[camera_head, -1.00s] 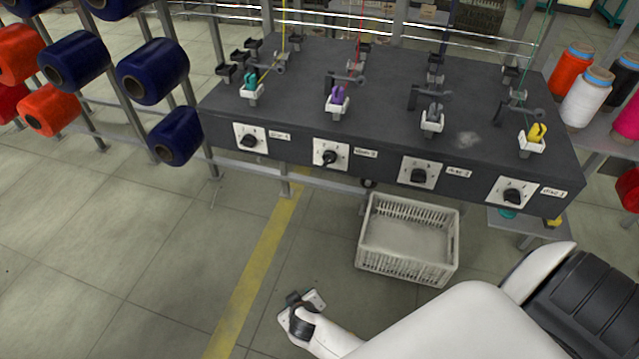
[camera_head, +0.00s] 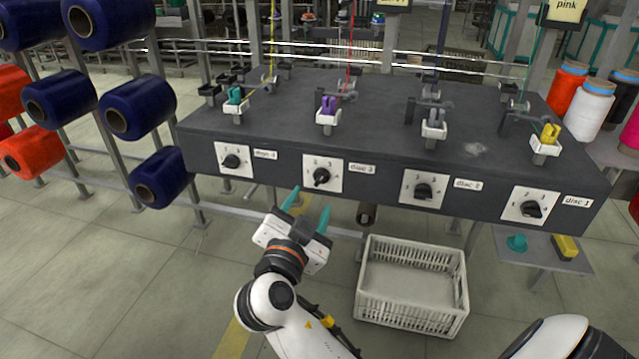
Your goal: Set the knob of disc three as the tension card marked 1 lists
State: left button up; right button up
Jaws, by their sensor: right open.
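The black knob of disc three (camera_head: 321,177) sits on a white dial plate, second from the left on the front of the dark machine box (camera_head: 390,165). Its label (camera_head: 361,168) reads disc 3. The dial marks are too small to read surely, and I cannot tell the exact setting. My right gripper (camera_head: 308,207) is open and empty, with teal fingertips pointing up just below this dial, apart from the knob. My left gripper is out of view. I see no tension card that I can read as marked 1.
Other knobs are at the left (camera_head: 231,161), disc 2 (camera_head: 424,191) and disc 1 (camera_head: 531,209). A white crate (camera_head: 412,318) stands on the floor below. Blue spools (camera_head: 140,103) hang at the left. A sign reading pink (camera_head: 566,8) is at the top right.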

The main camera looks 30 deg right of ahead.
aim_at(320, 180)
jog(key=x, duration=0.8)
jog(key=shift+w, duration=0.1)
jog(key=c, duration=1)
